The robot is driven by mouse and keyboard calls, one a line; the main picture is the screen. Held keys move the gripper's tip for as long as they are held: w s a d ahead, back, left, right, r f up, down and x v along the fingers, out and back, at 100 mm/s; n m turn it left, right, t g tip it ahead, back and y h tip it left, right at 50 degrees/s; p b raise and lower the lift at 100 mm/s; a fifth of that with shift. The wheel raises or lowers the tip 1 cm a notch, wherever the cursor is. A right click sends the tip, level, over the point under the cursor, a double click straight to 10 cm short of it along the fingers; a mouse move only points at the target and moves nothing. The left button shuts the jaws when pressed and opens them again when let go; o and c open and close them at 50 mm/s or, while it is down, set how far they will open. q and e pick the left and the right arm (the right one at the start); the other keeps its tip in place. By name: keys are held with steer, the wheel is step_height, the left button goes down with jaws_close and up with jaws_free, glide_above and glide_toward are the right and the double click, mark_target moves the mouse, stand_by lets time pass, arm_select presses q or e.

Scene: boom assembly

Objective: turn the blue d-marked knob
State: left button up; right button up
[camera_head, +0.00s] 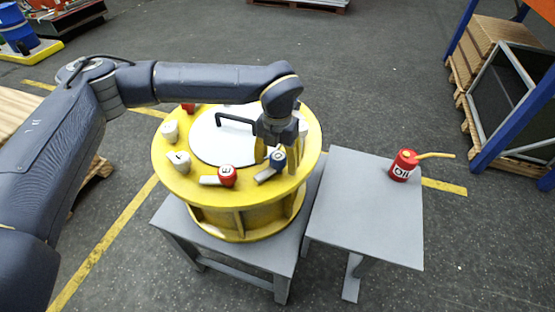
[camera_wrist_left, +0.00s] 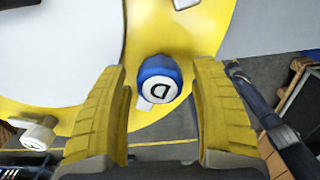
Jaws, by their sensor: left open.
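The blue knob (camera_head: 277,160) with a white marked face sits on the rim of the round yellow drum (camera_head: 245,218). In the left wrist view the blue knob (camera_wrist_left: 159,80) shows a white disc with a "D", turned in the picture. My left gripper (camera_head: 275,160) comes down over it from above. In the left wrist view its yellow fingers stand apart, one on each side of the knob, with gaps beside it. A grey lever (camera_head: 266,175) points down-left from the knob in the head view. My right gripper is in neither view.
A red marked knob (camera_head: 227,175) with a white lever sits just left of the blue one. White knobs (camera_head: 179,160) line the drum's left rim. A black handle (camera_head: 236,121) stands on the lid. A red oil can (camera_head: 403,166) is on the grey side table (camera_head: 365,220).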

mark_target(278, 157)
arm_select(q)
steer(key=shift+r, duration=0.1)
step_height(278, 157, up, 12)
stand_by(0.6)
steer(key=shift+d, duration=0.1)
stand_by(0.3)
